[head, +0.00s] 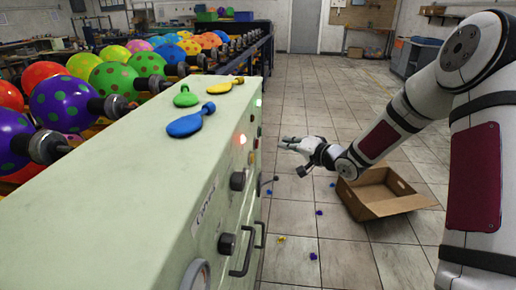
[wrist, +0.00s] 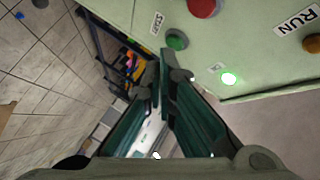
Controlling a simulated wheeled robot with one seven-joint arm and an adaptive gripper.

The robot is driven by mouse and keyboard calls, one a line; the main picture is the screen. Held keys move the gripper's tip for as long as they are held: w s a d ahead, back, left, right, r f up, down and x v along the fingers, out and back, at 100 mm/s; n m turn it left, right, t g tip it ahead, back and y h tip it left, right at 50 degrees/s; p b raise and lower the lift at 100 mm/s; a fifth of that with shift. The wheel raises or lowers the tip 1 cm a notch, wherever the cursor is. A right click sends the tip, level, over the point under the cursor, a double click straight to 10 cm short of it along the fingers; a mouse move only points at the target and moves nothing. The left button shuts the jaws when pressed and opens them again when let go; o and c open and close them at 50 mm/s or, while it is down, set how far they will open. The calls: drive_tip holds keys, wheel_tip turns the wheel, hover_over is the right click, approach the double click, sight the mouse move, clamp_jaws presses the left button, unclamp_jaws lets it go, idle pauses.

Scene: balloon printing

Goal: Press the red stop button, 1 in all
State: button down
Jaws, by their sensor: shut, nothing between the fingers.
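The red button (wrist: 203,7) shows at the top edge of the wrist view, partly cut off, on the pale green cabinet's front panel. A green button (wrist: 176,40) sits below it beside a START label (wrist: 157,23). My gripper (wrist: 157,78) is shut and empty, its fingertips apart from the red button in the picture. In the head view my gripper (head: 284,144) is just right of the cabinet (head: 130,150), pointing at its front.
Flat balloons (head: 190,123) lie on the cabinet top. Knobs and a handle (head: 243,255) stick out of its front. An open cardboard box (head: 380,195) stands on the floor at right.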

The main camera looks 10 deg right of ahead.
drive_tip(key=shift+w+a+b, duration=0.2)
drive_tip(key=shift+w+a, duration=0.05)
drive_tip(key=shift+a, duration=0.55)
drive_tip(key=shift+w+a+b, duration=0.15)
drive_tip(key=shift+w+a, duration=0.15)
drive_tip(key=shift+a, duration=0.45)
drive_tip(key=shift+w+a+b, duration=0.2)
drive_tip(key=shift+w+a, duration=0.05)
drive_tip(key=shift+a, duration=0.55)
drive_tip(key=shift+w+a, duration=0.1)
drive_tip(key=shift+a, duration=0.25)
drive_tip(key=shift+w+a, duration=0.15)
drive_tip(key=shift+a, duration=0.45)
idle(0.4)
drive_tip(key=shift+d, duration=0.15)
drive_tip(key=shift+s+d+p, duration=0.3)
drive_tip(key=shift+d+p, duration=0.3)
drive_tip(key=shift+d, duration=0.2)
drive_tip(key=shift+s+d+p, duration=0.25)
drive_tip(key=shift+d+p, duration=0.2)
drive_tip(key=shift+d, duration=0.35)
drive_tip(key=shift+s+d+p, duration=0.25)
drive_tip(key=shift+d+p, duration=0.15)
drive_tip(key=shift+d, duration=0.4)
drive_tip(key=shift+s+d+p, duration=0.25)
drive_tip(key=shift+d+p, duration=0.2)
drive_tip(key=shift+d, duration=0.35)
